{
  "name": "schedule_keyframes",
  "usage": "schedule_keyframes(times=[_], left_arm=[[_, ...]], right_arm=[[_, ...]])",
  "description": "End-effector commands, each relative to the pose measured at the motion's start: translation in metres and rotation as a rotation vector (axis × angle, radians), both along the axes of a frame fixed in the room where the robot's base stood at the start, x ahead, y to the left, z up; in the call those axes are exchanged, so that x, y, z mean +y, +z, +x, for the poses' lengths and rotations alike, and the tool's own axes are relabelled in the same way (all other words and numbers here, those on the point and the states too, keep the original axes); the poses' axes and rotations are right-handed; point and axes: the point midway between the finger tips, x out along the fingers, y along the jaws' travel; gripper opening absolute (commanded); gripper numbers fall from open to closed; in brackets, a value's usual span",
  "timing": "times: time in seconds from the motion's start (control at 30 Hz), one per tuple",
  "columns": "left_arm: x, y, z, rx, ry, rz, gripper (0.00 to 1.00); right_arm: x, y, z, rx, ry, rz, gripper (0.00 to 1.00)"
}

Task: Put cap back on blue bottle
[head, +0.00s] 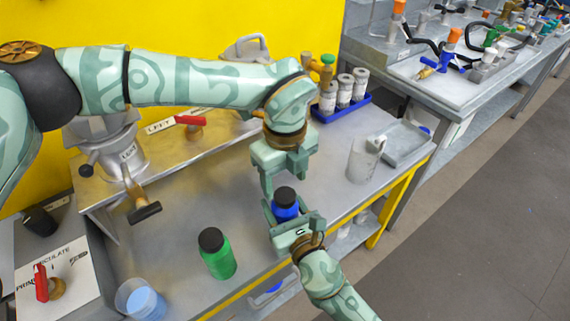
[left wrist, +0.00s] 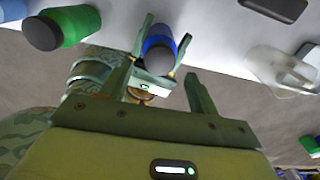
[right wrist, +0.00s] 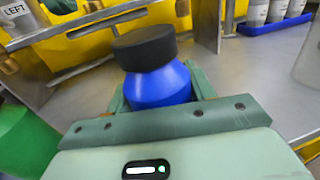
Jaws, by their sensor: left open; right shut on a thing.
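The blue bottle (head: 287,213) stands upright in my right gripper (head: 287,219), which is shut on its body. The black cap (head: 284,195) sits on top of the bottle. In the right wrist view the cap (right wrist: 145,48) covers the mouth and looks slightly tilted; I cannot tell whether it is screwed tight. My left gripper (head: 283,186) is open just above, its fingers pointing down to either side of the cap and apart from it. The left wrist view shows the bottle (left wrist: 160,36) and cap (left wrist: 158,60) beyond the open fingers.
A green bottle with a black cap (head: 217,255) stands to the left on the table. A beaker with blue contents (head: 142,301) is at the front left. A clear beaker (head: 362,160), a metal tray (head: 402,144) and a blue rack (head: 343,108) with white-labelled bottles stand to the right.

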Motion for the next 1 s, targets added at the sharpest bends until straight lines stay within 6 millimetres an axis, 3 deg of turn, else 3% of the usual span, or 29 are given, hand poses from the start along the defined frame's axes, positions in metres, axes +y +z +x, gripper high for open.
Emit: schedule_keyframes(times=[0.1, 0.3, 0.63, 0.67, 0.8, 0.83, 1.0], left_arm=[[0.0, -0.019, -0.001, 0.003, -0.001, 0.0, 0.61], [0.0, -0.037, 0.0, 0.001, 0.0, 0.001, 0.61], [0.0, -0.041, 0.0, 0.0, 0.0, 0.0, 0.61], [0.0, -0.041, 0.0, 0.0, 0.0, 0.0, 0.58], [0.0, -0.04, 0.0, 0.0, 0.0, 0.0, 0.19], [0.0, -0.04, 0.0, 0.0, 0.0, 0.0, 0.14], [0.0, -0.04, 0.0, -0.001, -0.004, -0.001, 0.13]], right_arm=[[0.0, 0.0, 0.0, 0.0, 0.0, 0.0, 0.0], [0.0, 0.0, 0.0, 0.0, 0.0, 0.0, 0.0], [0.0, 0.0, 0.0, 0.0, 0.0, 0.0, 0.0], [0.0, 0.0, 0.0, 0.0, 0.0, 0.0, 0.0], [0.0, 0.0, 0.0, 0.0, 0.0, 0.0, 0.0], [0.0, 0.0, 0.0, 0.001, 0.0, 0.0, 0.0], [0.0, 0.0, 0.0, 0.0, 0.0, 0.0, 0.0]])
